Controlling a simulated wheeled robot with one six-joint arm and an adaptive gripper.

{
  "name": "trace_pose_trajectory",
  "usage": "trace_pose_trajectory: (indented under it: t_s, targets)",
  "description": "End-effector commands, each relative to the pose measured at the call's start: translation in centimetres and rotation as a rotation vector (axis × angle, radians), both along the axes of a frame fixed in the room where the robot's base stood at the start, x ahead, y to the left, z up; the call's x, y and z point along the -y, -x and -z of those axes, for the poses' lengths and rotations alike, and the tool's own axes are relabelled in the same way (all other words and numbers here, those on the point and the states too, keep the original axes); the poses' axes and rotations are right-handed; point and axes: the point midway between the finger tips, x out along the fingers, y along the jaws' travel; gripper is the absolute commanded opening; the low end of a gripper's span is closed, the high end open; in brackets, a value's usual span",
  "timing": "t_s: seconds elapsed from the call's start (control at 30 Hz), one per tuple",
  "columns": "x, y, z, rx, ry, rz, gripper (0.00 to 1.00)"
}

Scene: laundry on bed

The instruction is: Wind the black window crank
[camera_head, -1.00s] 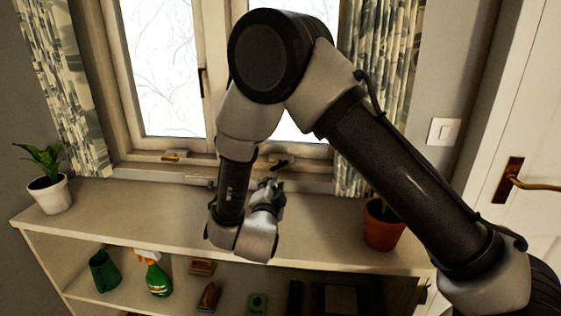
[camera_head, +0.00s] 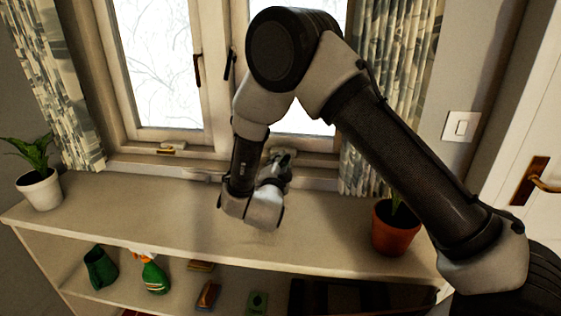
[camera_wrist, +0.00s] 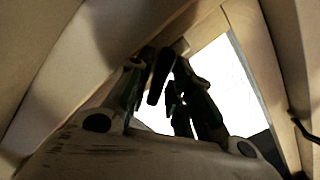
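My gripper (camera_head: 278,162) is at the window's lower frame, above the back of the shelf top, pointing toward the window. In the wrist view, my gripper's (camera_wrist: 165,90) two dark fingers stand apart. A black bar, which looks like the window crank (camera_wrist: 160,76), lies between them. Bright gaps show beside the bar, so the fingers do not look closed on it. Whether one finger touches it I cannot tell. In the head view the crank is mostly hidden behind my gripper.
The shelf top (camera_head: 150,205) is mostly clear. A white-potted plant (camera_head: 40,188) stands at left and a terracotta pot (camera_head: 395,228) at right, below my arm. A brass crank (camera_head: 168,150) sits on the left sash. Curtains (camera_head: 405,90) hang at both sides.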

Motion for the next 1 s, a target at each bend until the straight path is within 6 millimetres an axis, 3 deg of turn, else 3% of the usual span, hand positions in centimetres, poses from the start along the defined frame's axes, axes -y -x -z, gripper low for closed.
trace_pose_trajectory:
  t_s: [0.13,0.4,0.53,1.0]
  targets:
    - [0.24,-1.13,0.03,-0.001,0.000,-0.001,0.21]
    - [0.25,-1.29,0.03,-0.001,0.000,-0.001,0.21]
    - [0.23,-1.28,0.03,-0.001,0.000,-0.001,0.00]
    - [0.21,-1.25,0.00,0.014,-0.077,-0.002,0.00]
